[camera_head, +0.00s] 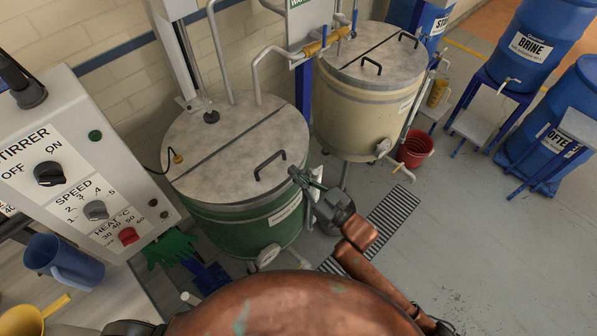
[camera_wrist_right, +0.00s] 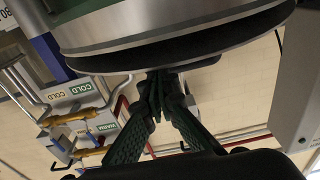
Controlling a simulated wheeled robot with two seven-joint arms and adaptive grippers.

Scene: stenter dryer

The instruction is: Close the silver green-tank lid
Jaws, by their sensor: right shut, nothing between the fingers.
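The green tank (camera_head: 240,226) stands left of centre in the head view. Its silver lid (camera_head: 222,128) lies flat across the top, with a dark seam dividing it. A black handle (camera_head: 270,165) is on the front part, and I see no clear gap at the rim. My right gripper (camera_head: 300,178) is at the lid's right edge, just right of the handle. In the right wrist view its green fingers (camera_wrist_right: 157,82) are together and empty, with tips close to a curved silver rim (camera_wrist_right: 180,30). I cannot tell whether they touch it. My left gripper is not in view.
A control panel (camera_head: 75,165) stands at the left, with a blue jug (camera_head: 62,262) below it. A cream tank (camera_head: 362,115) stands behind right. A red bucket (camera_head: 415,148) and blue barrels (camera_head: 535,45) are farther right.

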